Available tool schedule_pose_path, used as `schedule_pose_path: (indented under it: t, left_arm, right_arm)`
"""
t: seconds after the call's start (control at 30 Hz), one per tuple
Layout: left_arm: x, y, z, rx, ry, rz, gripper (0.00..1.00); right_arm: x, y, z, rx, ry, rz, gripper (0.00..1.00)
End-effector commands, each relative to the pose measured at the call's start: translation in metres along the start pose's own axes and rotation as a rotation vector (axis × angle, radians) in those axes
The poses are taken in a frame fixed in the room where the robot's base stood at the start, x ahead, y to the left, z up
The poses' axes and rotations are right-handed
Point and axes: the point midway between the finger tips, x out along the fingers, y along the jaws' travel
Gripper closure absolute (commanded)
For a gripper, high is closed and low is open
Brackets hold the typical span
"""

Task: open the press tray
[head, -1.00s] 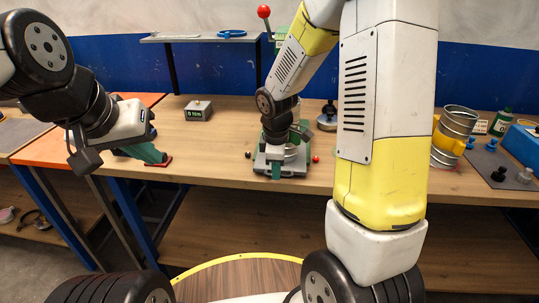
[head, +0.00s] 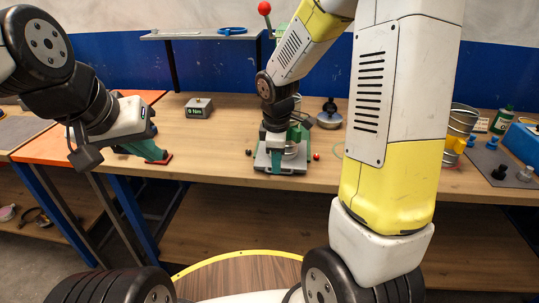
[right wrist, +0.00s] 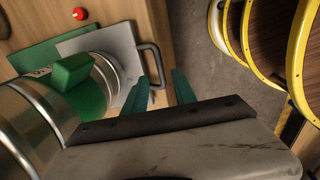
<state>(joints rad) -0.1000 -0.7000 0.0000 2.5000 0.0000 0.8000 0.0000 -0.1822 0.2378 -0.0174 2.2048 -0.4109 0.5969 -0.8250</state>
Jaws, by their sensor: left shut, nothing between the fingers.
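The press (head: 298,134) stands on the wooden bench, mostly behind my right arm in the head view. Its pale grey tray plate (right wrist: 112,42) shows in the right wrist view, with a dark loop handle (right wrist: 155,58) on its edge. My right gripper (right wrist: 165,82) is open, its two green fingers apart. The near end of the handle shows in the gap between the fingertips; I cannot tell whether they touch it. In the head view the right gripper (head: 275,160) points down at the press front. My left gripper (head: 160,157) is shut and empty over the bench's left part.
A grey block marked with a torque value (head: 199,108) stands behind on the bench. A metal duct piece (head: 460,125) is at the right, partly hidden by my arm. A small red ball (right wrist: 80,13) lies beside the press. The bench between block and press is clear.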

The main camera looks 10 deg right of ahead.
Motion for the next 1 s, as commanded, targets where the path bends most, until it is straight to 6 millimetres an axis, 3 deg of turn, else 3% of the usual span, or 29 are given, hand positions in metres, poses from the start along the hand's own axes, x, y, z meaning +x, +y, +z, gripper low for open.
schedule_pose_path:
  t: [0.1,0.3,0.77,0.87,1.0]
  left_arm:
    - [0.0,0.0,0.0,0.0,0.0,0.0,1.0]
    - [0.0,0.0,0.0,0.0,0.0,0.0,1.0]
    - [0.0,0.0,0.0,0.0,0.0,0.0,1.0]
    - [0.0,0.0,0.0,0.0,0.0,0.0,1.0]
    - [0.0,0.0,0.0,0.0,0.0,0.0,1.0]
  right_arm:
    - [-0.022,0.001,0.0,0.002,0.002,0.004,0.67]
    - [-0.044,0.0,0.0,0.0,0.001,0.001,0.67]
    - [-0.055,-0.002,0.003,0.04,0.01,0.009,0.67]
    - [-0.076,-0.01,0.011,0.156,0.041,0.031,0.67]
    - [-0.12,-0.032,0.029,0.432,0.125,0.071,0.67]
